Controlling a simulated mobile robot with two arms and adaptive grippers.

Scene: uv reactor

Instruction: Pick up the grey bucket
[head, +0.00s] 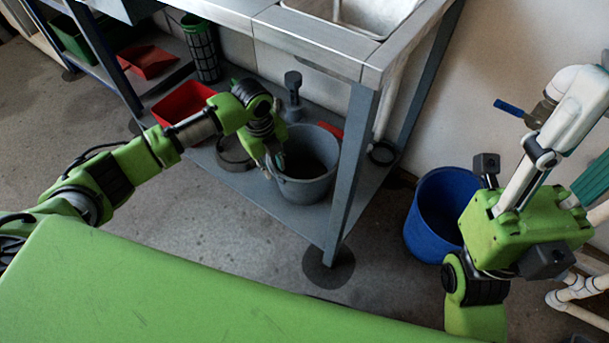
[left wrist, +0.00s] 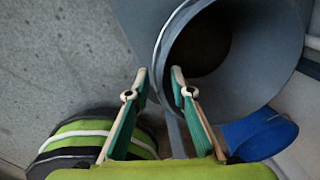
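The grey bucket (head: 306,186) stands upright on the low shelf of the metal table, and its round mouth fills much of the upper left wrist view (left wrist: 285,70). My left gripper (head: 276,165) is at the bucket's left rim. In the left wrist view its two teal fingers (left wrist: 158,77) are apart, one outside the bucket wall and one over its mouth, with the rim between them. I see a gap between the fingers and no closed grip.
A blue bucket (head: 424,243) stands on the floor right of the table leg (head: 352,170). A red bin (head: 181,103), a dark ring (head: 232,163) and a grey fitting (head: 292,90) are near the grey bucket. White pipes (head: 582,288) stand at the right.

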